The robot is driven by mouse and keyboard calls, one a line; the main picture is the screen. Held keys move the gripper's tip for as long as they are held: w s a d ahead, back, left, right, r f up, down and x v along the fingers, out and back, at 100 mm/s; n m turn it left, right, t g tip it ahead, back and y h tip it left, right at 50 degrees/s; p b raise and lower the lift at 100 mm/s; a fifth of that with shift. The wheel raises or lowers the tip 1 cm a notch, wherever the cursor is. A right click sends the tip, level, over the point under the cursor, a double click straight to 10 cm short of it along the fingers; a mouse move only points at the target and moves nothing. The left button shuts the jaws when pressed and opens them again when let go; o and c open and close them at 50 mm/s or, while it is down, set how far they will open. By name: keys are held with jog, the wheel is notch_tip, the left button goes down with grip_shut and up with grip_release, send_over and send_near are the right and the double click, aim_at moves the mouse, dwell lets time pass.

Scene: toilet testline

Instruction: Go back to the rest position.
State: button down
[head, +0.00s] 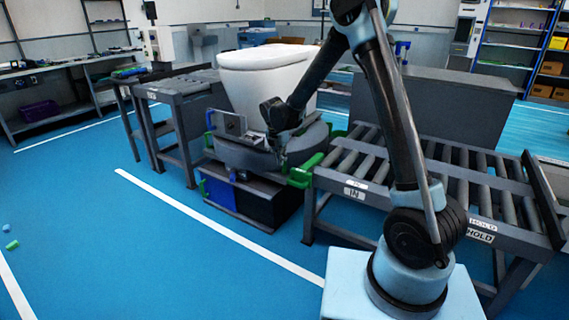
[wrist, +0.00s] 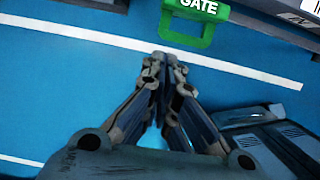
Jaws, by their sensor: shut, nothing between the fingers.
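My gripper (wrist: 160,62) is shut and empty in the wrist view, its fingertips meeting over the blue floor. In the head view my arm reaches from the lower right up and across toward the test stand, and the gripper end is hard to make out against it. A white toilet (head: 265,77) stands on a dark round turntable (head: 245,155) in the middle. A green handle marked GATE (wrist: 190,40) lies just beyond the fingertips in the wrist view; whether they touch it I cannot tell.
A roller conveyor marked IN and HOLD (head: 455,165) stands at the right, and another roller table (head: 180,88) at the left. A workbench (head: 70,66) and shelves (head: 515,45) line the back. The blue floor at the left front is mostly clear, with small green and blue pieces (head: 12,244).

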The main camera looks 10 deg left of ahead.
jog(key=s+d+r+m, duration=0.3)
jog(key=d+r+m, duration=0.2)
jog(key=d, duration=0.4)
jog(key=s+d+r+m, duration=0.3)
jog(key=d+r+m, duration=0.15)
jog(key=d, duration=0.55)
jog(key=s+d+r+m, duration=0.3)
jog(key=d+r+m, duration=0.25)
jog(key=d, duration=0.35)
jog(key=s+d+m, duration=0.8)
jog(key=s+d, duration=0.3)
jog(key=s, duration=0.1)
jog(key=s+d+f+m, duration=0.2)
jog(key=s+m, duration=0.2)
jog(key=s, duration=0.1)
jog(key=s+d+f+m+y, duration=0.1)
jog(key=s+d+f+m, duration=0.2)
jog(key=s, duration=0.3)
jog(key=shift+s+f+m, duration=0.15)
jog(key=shift+s+m, duration=0.15)
jog(key=shift+m, duration=0.6)
jog(key=shift+d, duration=0.1)
jog(key=shift+w+f, duration=0.2)
jog(key=shift+w, duration=0.25)
